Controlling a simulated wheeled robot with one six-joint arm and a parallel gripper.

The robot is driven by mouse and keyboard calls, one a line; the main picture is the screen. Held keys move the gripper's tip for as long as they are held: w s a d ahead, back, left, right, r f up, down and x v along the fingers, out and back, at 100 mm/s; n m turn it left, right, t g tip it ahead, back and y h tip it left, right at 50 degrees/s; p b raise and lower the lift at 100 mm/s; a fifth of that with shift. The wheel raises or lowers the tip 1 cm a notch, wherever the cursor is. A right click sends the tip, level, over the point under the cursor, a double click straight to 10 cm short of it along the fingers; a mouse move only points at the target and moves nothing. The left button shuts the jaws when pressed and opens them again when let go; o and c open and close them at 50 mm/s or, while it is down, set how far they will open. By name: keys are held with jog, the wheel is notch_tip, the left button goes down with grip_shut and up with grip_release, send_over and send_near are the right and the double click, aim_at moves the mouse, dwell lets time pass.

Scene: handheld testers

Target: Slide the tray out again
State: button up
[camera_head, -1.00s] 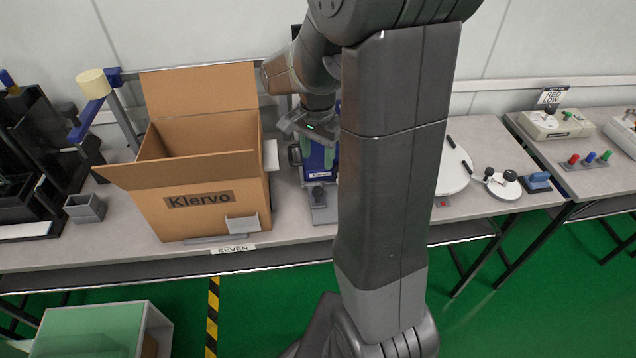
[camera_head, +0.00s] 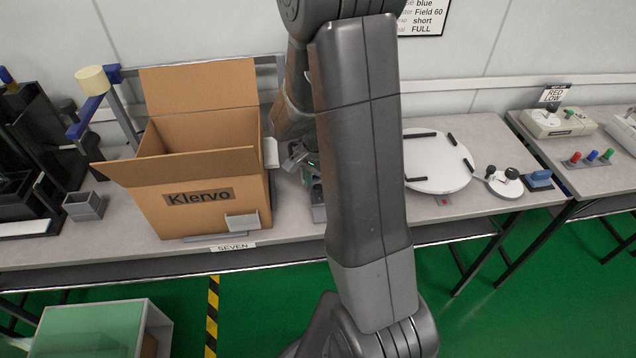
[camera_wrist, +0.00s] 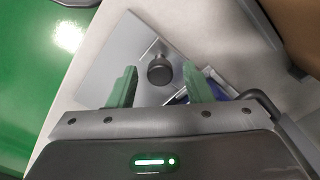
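The tray shows in the wrist view as a flat grey plate (camera_wrist: 118,58) with a dark round knob (camera_wrist: 159,70). My gripper (camera_wrist: 161,84) is open, and its two green fingers stand apart on either side of the knob in the picture. I cannot tell whether they touch it. A bit of the blue tester (camera_wrist: 178,98) shows by the right finger. In the head view my gripper (camera_head: 303,160) is low over the bench, right of the cardboard box. The tray's grey front (camera_head: 319,206) shows just left of my arm, which hides most of the tester.
An open cardboard box (camera_head: 205,190) marked Klervo stands close on the left. A white round plate (camera_head: 440,168) with black bars lies right of my arm.

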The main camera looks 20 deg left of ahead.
grip_shut()
jog(key=s+d+b, duration=0.1)
jog(key=s+d, duration=0.5)
jog(key=s, duration=0.4)
jog(key=shift+d+b, duration=0.15)
jog(key=shift+b, duration=0.15)
jog(key=shift+s, duration=0.1)
jog(key=shift+o, duration=0.7)
grip_release()
jog(key=shift+s, duration=0.1)
jog(key=shift+r, duration=0.1)
notch_tip(320, 180, up, 14)
jog(key=p, duration=0.2)
jog(key=shift+f, duration=0.2)
